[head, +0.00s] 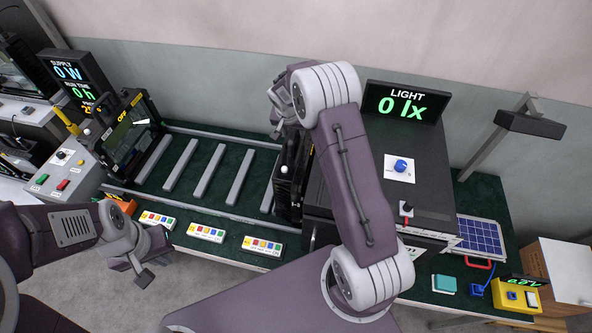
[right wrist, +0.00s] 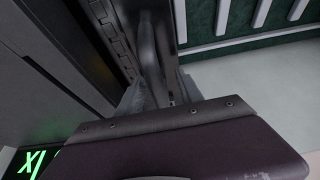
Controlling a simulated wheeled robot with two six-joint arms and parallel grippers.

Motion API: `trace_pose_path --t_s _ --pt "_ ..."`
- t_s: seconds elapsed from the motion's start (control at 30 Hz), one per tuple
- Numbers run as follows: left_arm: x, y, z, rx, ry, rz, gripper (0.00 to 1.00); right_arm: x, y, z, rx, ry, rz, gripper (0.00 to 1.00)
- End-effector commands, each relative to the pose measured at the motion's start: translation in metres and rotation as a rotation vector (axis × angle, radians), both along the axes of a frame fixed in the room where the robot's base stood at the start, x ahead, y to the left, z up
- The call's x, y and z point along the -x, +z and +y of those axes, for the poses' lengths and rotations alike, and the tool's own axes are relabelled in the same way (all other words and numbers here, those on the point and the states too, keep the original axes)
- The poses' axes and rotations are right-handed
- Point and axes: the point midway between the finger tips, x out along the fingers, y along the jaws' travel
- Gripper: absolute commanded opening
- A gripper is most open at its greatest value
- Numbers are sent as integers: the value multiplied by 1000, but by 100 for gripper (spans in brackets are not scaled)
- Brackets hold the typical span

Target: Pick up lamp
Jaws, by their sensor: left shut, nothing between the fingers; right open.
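A black upright floodlight lamp (head: 291,178) stands at the right end of the slatted rack, close beside the big dark box; my right arm partly covers it. Another black lamp-like housing (head: 122,138) stands at the rack's left end. My right gripper (head: 281,112) is above and behind the near lamp, mostly hidden by its own wrist. In the right wrist view its open fingers (right wrist: 160,92) point at a grey bracket-like part (right wrist: 148,50) that shows between them; I cannot tell whether they touch. My left gripper (head: 145,271) is shut and empty in front of the bench.
Button strips (head: 206,232) line the front edge. A solar panel (head: 480,237) and desk lamp (head: 530,123) are at right.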

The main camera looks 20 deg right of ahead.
Motion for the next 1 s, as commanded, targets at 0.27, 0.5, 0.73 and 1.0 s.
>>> trace_pose_path --t_s 0.27,0.5,0.73,1.0 --pt "0 -5 0 0 0 0 0 0 -3 0 0 0 0 43" --pt "0 -8 0 0 0 0 0 0 -4 0 0 -1 0 43" --pt "0 -7 0 0 0 0 0 0 -4 0 0 0 0 32" --pt "0 -7 0 0 0 0 0 0 -4 0 0 0 0 0"
